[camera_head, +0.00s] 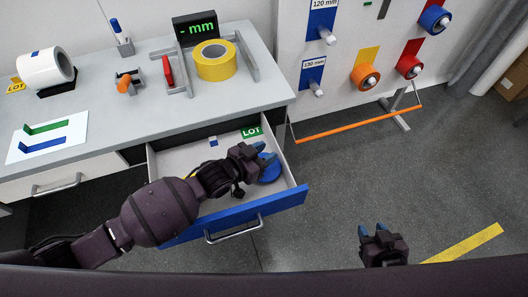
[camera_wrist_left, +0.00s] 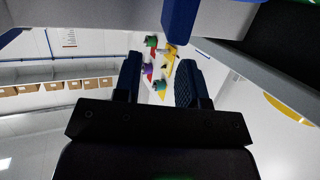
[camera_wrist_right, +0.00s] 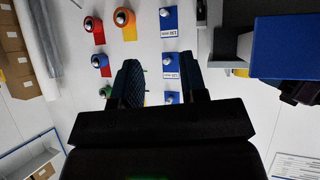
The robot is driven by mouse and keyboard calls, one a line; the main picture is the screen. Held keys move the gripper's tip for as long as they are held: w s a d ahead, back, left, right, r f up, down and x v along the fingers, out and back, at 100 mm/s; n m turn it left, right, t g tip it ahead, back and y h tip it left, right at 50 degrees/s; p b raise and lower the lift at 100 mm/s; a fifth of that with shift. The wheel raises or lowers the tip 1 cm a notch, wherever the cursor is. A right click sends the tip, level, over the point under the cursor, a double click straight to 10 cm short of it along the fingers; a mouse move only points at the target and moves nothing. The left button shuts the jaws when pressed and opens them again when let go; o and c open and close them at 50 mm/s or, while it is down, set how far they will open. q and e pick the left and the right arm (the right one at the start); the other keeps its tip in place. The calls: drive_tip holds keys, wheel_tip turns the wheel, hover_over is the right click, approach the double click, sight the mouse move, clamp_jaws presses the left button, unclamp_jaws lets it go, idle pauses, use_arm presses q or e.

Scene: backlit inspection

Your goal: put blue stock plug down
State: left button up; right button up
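The blue stock plug (camera_head: 269,172) is a round blue piece in the right part of the open drawer (camera_head: 297,165), partly hidden by my left gripper. My left gripper (camera_head: 265,152) is over the drawer, with its fingertips right beside the plug; I cannot tell whether they touch it. In the left wrist view its fingers (camera_wrist_left: 158,85) stand apart with nothing seen gripped between them. My right gripper (camera_head: 374,232) is open and empty over the floor to the right of the drawer; its fingers (camera_wrist_right: 160,80) are also apart in the right wrist view.
The bench (camera_head: 120,120) above holds a yellow tape roll (camera_head: 215,60), a display (camera_head: 195,28) and a white roll (camera_head: 46,68). A pegboard (camera_head: 340,70) with coloured rolls stands right, with an orange rail (camera_head: 360,125).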

use_arm(q)
drive_tip(key=shift+r, duration=0.5)
drive_tip(key=shift+s+a+r+p, duration=0.15)
drive_tip(key=shift+a+r+p, duration=0.05)
drive_tip(key=shift+r+p, duration=0.15)
drive_tip(key=v, duration=0.7)
drive_tip(key=shift+f+p, duration=0.15)
drive_tip(key=shift+p, duration=0.25)
